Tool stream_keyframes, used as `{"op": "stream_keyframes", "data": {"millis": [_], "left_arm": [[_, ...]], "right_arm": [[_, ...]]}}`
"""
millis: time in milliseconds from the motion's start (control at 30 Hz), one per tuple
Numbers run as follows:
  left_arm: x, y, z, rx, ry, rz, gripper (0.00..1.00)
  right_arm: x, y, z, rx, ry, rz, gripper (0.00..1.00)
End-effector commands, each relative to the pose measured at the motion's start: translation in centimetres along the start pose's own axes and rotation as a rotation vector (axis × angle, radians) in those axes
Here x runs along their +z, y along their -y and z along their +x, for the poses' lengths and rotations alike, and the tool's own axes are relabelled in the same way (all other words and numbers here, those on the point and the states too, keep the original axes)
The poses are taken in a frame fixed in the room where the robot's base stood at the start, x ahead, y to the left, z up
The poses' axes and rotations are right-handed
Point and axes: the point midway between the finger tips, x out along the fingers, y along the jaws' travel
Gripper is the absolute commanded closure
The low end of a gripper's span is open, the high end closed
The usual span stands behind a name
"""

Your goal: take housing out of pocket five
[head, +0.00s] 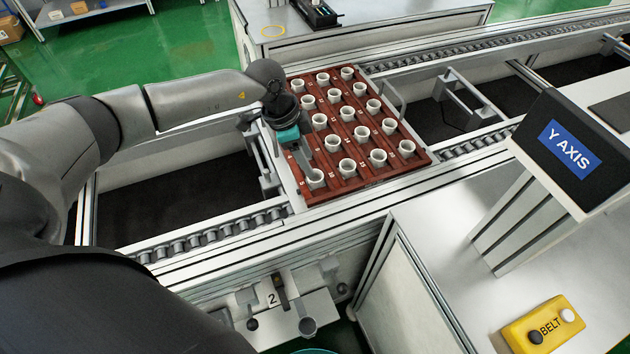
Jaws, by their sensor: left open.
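A red-brown tray (330,196) sits on the conveyor and holds white cup-shaped housings in rows of pockets. The pocket numbers are too small to read surely, so I cannot tell which one is five. My left gripper (309,170) reaches down over the tray's left side, with its jaws open. Its fingertips are at the housing in the near left corner (316,180) and hide part of its rim; whether they touch it I cannot tell. My right gripper is not in view.
Neighbouring housings (347,168) stand close on the right. A roller conveyor (215,231) runs left and right of the tray. A screen marked Y AXIS (569,149) and a yellow BELT button box (543,326) stand at the right. A small 2-marked station (272,298) is in front.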

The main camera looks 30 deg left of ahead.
Motion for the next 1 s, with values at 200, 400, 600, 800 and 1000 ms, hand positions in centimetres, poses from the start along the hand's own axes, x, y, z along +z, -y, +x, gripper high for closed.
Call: {"op": "stream_keyframes", "data": {"millis": [200,400,600,800,1000], "left_arm": [[0.1,-0.1,1.7,0.001,0.000,0.000,0.46],[0.2,-0.1,4.8,0.002,-0.001,0.001,0.46],[0.2,-0.1,5.8,0.001,-0.001,0.001,0.46],[0.2,-0.1,5.7,0.000,-0.001,0.001,0.50],[0.2,-0.1,5.7,0.001,-0.001,0.001,0.72]], "right_arm": [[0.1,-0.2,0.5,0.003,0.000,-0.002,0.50],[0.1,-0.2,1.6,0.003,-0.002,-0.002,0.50],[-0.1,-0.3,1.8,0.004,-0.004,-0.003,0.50],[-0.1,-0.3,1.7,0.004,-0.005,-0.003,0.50],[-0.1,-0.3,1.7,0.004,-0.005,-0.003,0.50]]}}
